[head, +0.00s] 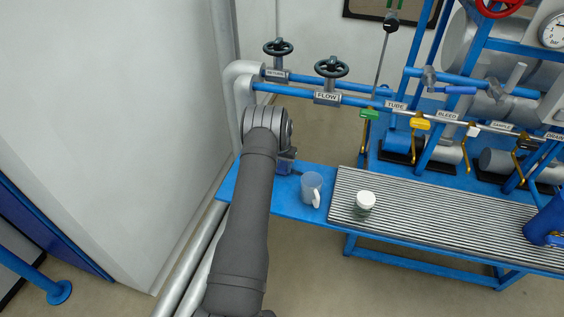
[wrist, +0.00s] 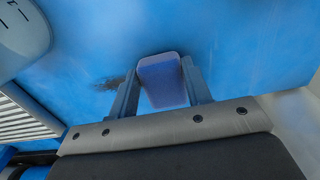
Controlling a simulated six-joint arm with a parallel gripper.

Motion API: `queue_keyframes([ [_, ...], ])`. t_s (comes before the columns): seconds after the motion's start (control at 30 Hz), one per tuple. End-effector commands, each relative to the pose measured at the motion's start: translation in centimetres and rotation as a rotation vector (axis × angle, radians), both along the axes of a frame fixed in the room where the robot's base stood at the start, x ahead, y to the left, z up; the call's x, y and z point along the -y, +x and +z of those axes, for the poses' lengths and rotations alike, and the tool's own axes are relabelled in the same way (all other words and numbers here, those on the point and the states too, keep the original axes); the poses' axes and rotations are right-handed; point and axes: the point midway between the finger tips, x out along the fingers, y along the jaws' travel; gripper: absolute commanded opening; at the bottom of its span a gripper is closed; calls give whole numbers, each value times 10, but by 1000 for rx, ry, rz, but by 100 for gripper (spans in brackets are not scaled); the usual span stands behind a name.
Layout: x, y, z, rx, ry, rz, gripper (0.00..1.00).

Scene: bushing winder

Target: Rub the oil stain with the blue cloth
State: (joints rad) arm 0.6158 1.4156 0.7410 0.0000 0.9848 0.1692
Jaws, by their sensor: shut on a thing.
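My gripper (wrist: 160,86) is shut on the blue cloth (wrist: 162,84), a folded block held between the two fingers. In the head view the cloth (head: 283,167) shows only in part beside my arm, at the left end of the blue bench; my wrist hides the rest. The oil stain (wrist: 108,83) is a dark smudge on the blue surface, just left of the left finger in the wrist view. I cannot tell whether the cloth touches the bench or how much of the stain lies under my gripper.
A white-lidded jar (head: 364,203) stands on the ribbed grating (head: 430,215) further right. Blue pipes with the return valve (head: 278,47) and flow valve (head: 331,67) run behind.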

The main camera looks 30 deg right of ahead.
Motion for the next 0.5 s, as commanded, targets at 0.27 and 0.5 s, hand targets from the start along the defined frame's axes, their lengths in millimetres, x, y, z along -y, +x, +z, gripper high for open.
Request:
queue_keyframes([
  [0.27,18,-18,-4,0,0,-2,23],
  [0.5,34,-34,-4,-1,1,-2,23],
])
